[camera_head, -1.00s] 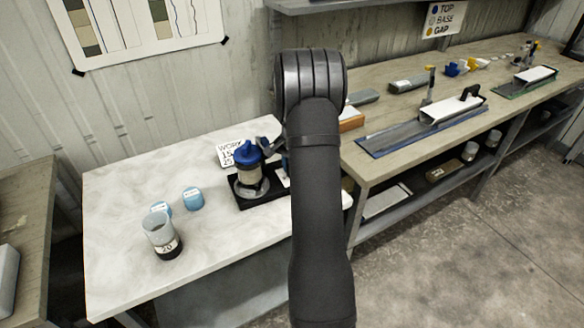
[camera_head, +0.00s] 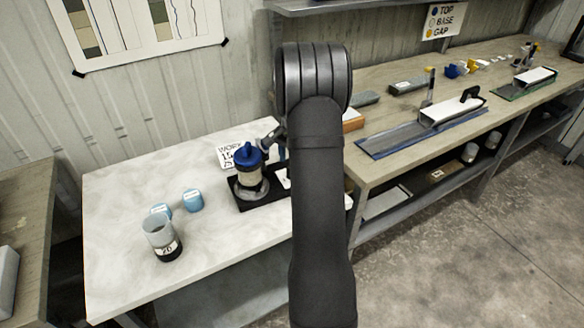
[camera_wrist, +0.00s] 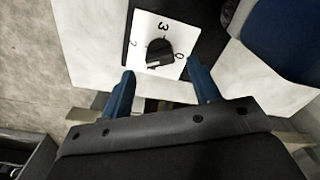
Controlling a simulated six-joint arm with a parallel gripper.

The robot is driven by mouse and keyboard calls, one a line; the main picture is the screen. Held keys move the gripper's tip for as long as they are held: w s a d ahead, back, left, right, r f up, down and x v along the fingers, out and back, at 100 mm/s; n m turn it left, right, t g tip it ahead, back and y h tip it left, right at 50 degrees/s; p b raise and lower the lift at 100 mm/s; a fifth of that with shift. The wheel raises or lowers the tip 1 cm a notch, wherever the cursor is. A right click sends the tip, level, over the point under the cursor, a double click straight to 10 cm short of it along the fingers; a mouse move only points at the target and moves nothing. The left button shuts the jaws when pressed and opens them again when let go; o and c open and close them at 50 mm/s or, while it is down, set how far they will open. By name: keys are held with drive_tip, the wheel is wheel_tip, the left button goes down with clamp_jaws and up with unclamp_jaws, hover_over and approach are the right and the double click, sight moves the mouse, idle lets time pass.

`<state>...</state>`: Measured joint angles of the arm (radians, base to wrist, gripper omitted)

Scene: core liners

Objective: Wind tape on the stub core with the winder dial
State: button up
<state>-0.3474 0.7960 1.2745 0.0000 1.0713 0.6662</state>
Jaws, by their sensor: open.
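The winder dial (camera_wrist: 159,52) is a black knob on a white plate marked with numbers such as 0 and 3. In the wrist view it sits just beyond my gripper (camera_wrist: 160,88), whose two blue fingers are open and apart with nothing between them. The winder's black base (camera_head: 238,194) stands on the white table in the head view. On it is an upright core (camera_head: 249,174) with a blue cap (camera_head: 247,154); the blue part at the wrist view's upper right (camera_wrist: 290,40) appears to be this cap. My arm hides most of the dial in the head view.
A clear cup with a dark base (camera_head: 162,238) and two small blue pots (camera_head: 193,200) stand on the white table (camera_head: 115,270), left of the winder. A sign (camera_head: 236,152) stands behind it. The wooden bench (camera_head: 400,125) on the right carries trays and tools. The table's front left is clear.

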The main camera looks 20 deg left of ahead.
wheel_tip(320, 180, up, 13)
idle(0.3)
drive_tip(key=c, duration=0.4)
wheel_tip(320, 180, down, 16)
drive_tip(key=n, duration=1.8)
drive_tip(key=shift+f, duration=0.1)
drive_tip(key=shift+c, duration=0.2)
drive_tip(key=shift+c, duration=0.3)
clamp_jaws()
